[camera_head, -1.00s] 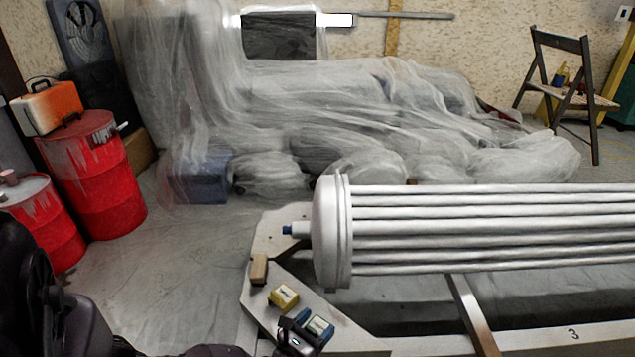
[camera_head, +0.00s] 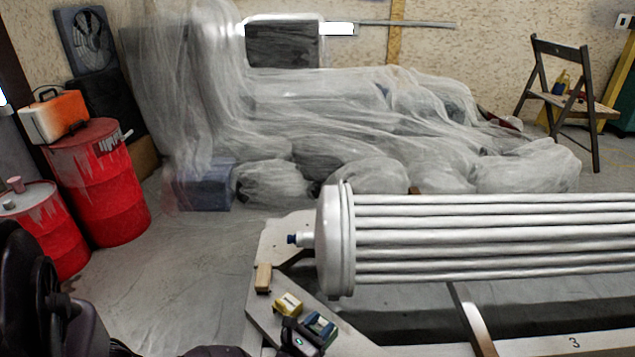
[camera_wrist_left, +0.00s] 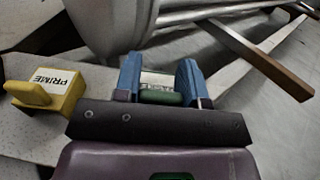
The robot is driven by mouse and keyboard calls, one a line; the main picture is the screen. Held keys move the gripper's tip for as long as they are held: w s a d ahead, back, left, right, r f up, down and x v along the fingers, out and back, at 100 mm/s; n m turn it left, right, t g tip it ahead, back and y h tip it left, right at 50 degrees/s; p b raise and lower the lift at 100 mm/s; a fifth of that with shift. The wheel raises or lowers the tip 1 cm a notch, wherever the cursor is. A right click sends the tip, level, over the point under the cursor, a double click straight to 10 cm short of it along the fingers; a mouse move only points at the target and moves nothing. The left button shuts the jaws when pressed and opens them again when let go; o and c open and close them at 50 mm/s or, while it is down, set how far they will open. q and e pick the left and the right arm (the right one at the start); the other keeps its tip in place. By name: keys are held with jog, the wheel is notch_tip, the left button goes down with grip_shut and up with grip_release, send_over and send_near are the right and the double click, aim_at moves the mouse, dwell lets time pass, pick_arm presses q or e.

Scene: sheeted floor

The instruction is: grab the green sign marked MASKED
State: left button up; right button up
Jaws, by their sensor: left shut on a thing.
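The green sign (camera_wrist_left: 162,98) sits between the two blue fingers of my left gripper (camera_wrist_left: 160,82) in the left wrist view. The gripper is shut on it. A pale label on the sign is partly hidden, and I cannot read its word. In the head view my left gripper (camera_head: 314,328) is at the lower middle, over the pale stand, and hides most of the sign. A yellow sign (camera_wrist_left: 57,84) marked PRIME stands just left of the gripper; it also shows in the head view (camera_head: 288,304). My right gripper is not in view.
A large ribbed white cylinder (camera_head: 490,237) lies on the pale stand (camera_head: 262,318) beyond the gripper. A small wooden block (camera_head: 263,278) lies on the stand's left part. Red drums (camera_head: 100,185) stand at left. Sheeted floor (camera_head: 190,280) is clear between drums and stand.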

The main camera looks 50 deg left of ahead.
pick_arm(q)
notch_tip(320, 180, up, 16)
jog(key=p, duration=0.6)
jog(key=shift+r+p, duration=0.2)
jog(key=shift+p, duration=0.1)
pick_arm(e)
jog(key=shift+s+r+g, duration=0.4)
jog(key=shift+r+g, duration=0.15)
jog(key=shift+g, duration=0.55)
